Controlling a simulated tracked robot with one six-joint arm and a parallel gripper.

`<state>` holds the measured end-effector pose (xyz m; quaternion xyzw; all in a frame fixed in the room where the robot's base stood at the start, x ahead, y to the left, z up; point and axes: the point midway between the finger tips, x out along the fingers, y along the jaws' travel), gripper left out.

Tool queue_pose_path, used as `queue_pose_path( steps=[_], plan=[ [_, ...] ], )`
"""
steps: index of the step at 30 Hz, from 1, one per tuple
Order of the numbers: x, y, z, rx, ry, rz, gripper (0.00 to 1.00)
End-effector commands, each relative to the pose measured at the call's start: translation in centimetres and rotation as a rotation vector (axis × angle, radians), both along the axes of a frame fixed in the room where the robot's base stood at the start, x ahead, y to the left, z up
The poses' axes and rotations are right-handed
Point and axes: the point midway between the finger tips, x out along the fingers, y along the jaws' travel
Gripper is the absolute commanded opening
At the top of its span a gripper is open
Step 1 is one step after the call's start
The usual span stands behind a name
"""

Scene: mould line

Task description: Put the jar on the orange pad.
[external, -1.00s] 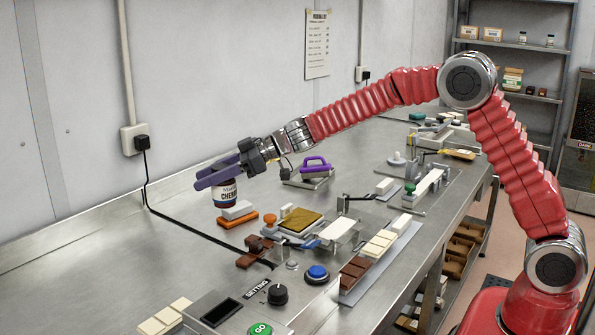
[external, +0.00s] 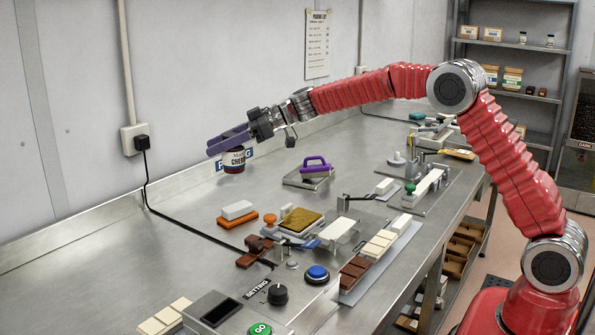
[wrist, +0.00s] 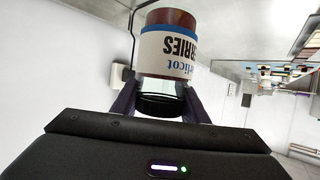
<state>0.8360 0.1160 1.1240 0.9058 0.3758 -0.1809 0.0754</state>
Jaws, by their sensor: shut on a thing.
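The jar (external: 234,161) is dark red with a white and blue label reading "CHERRIES". My gripper (external: 229,141) is shut on it with its purple fingers and holds it upright above the back of the steel bench. In the wrist view the jar (wrist: 168,50) sits between the fingers, its label inverted in the picture. A flat orange piece (external: 237,220) lies on the bench in front of the jar, with a white block (external: 237,210) on or against its back; I cannot tell whether this is the orange pad.
A gold-topped pad (external: 301,219), a brown mould piece (external: 255,252), a blue button (external: 317,272) and a black knob (external: 278,294) stand nearer. A black cable (external: 190,228) crosses the bench. The bench's left back is clear.

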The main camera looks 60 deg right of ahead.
Motion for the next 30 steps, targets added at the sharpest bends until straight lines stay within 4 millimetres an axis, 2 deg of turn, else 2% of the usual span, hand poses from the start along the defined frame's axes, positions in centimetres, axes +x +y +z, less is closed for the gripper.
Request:
queue_pose_path(
  steps=[12, 23, 26, 30],
  plan=[
    [0.0, 0.0, -4.7, 0.001, 0.001, 0.0, 0.0],
    [0.0, 0.0, -5.0, 0.0, -0.001, -0.001, 0.0],
    [0.0, 0.0, -5.7, 0.001, 0.001, -0.001, 0.0],
    [0.0, 0.0, -7.6, 0.001, 0.002, -0.001, 0.0]
  ],
)
